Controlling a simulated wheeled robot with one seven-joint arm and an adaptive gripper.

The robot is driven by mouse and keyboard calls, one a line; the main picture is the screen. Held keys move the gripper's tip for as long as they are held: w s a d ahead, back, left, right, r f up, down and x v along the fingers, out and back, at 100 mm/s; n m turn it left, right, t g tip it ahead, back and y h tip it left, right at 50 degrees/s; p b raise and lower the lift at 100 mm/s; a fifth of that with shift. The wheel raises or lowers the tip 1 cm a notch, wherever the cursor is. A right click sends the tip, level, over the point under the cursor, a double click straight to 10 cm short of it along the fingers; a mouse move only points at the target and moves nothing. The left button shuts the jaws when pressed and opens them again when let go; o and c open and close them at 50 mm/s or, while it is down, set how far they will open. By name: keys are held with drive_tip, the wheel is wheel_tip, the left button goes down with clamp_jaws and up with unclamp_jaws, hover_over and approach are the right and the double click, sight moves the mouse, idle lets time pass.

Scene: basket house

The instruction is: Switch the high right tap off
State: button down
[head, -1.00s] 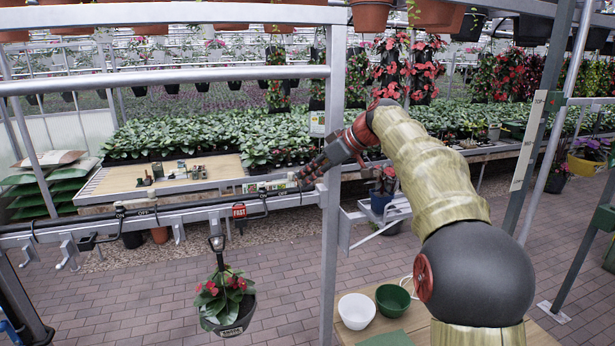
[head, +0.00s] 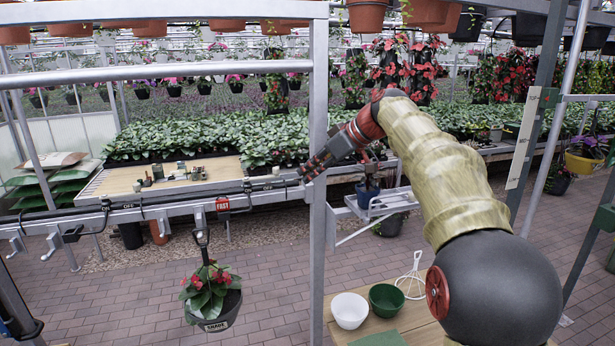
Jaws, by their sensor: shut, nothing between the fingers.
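My gripper (head: 305,174) is shut and empty, pointing left across the metal post (head: 318,215), at the right end of the watering rail (head: 165,208). A dark pipe runs along this rail, with small ON and OFF labels. A small black tap fitting (head: 248,188) sits on the pipe a little left of my gripper. Another black fitting (head: 105,206) is further left. I cannot tell which is the high right tap, or read a handle's setting. My gripper and the post may hide part of the pipe's right end. Contact with the rail cannot be told.
A red FAST tag (head: 222,204) hangs on the rail. Below it hangs a potted red flower (head: 212,297). A white bowl (head: 349,310) and a green bowl (head: 386,299) stand on a wooden table at the lower right.

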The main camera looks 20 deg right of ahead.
drive_tip(key=shift+w+r+v, duration=0.25)
drive_tip(key=shift+v, duration=3.9)
drive_tip(key=s+d+f+m+g+h+b, duration=0.1)
drive_tip(key=d+f+m+h, duration=0.1)
drive_tip(key=f+m, duration=0.35)
drive_tip(key=s+d+f+m+h, duration=0.1)
drive_tip(key=s+d+f+m, duration=0.15)
drive_tip(key=f, duration=0.65)
drive_tip(key=s+a+f+h+b, duration=0.1)
drive_tip(key=s+a+f+b, duration=0.4)
drive_tip(key=s+f, duration=0.6)
drive_tip(key=s+a+f+h+b, duration=0.1)
drive_tip(key=s+a+f+b, duration=0.3)
drive_tip(key=s+f+b, duration=0.3)
drive_tip(key=s+a+f+h+b, duration=0.1)
drive_tip(key=s+a+f+b, duration=0.4)
drive_tip(key=s+f, duration=1.1)
drive_tip(key=shift+s+a+f+g+b, duration=0.2)
drive_tip(key=shift+s+a+g+b, duration=0.1)
drive_tip(key=shift+s+g+b, duration=0.15)
